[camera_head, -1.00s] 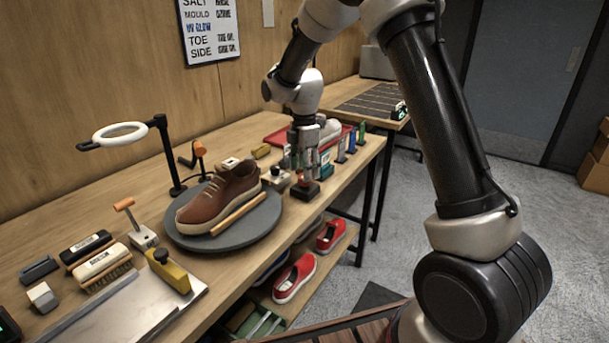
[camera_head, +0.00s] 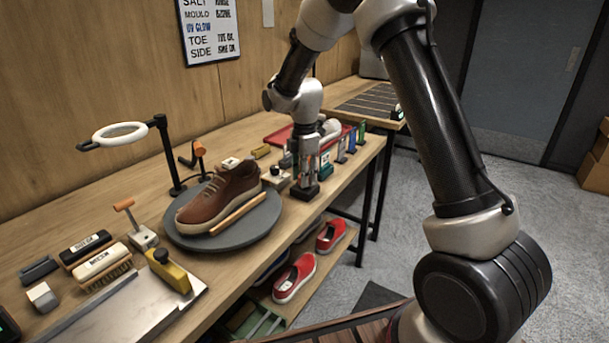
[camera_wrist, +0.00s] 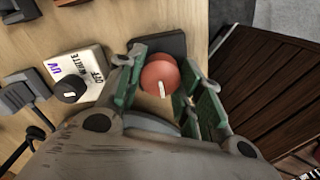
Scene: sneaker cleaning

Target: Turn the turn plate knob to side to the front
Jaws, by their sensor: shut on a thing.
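The turn plate knob (camera_wrist: 160,77) is a round red knob with a white pointer mark, on a dark base (camera_wrist: 158,44) at the bench's front edge. In the wrist view my gripper (camera_wrist: 160,85) has its green-padded fingers on both sides of the knob, shut on it. In the head view my gripper (camera_head: 305,178) points straight down over the dark base (camera_head: 305,193) and hides the knob. The grey turn plate (camera_head: 190,238) carries a brown sneaker (camera_head: 212,200) lying with its toe toward the lower left.
A white UV/WHITE/OFF switch box (camera_wrist: 82,75) with a black knob stands beside the red knob. A ring lamp (camera_head: 120,134) stands behind the plate. Brushes (camera_head: 103,266) lie at left. Small bottles (camera_head: 350,140) stand right of my gripper. Red shoes (camera_head: 294,278) sit on the shelf below.

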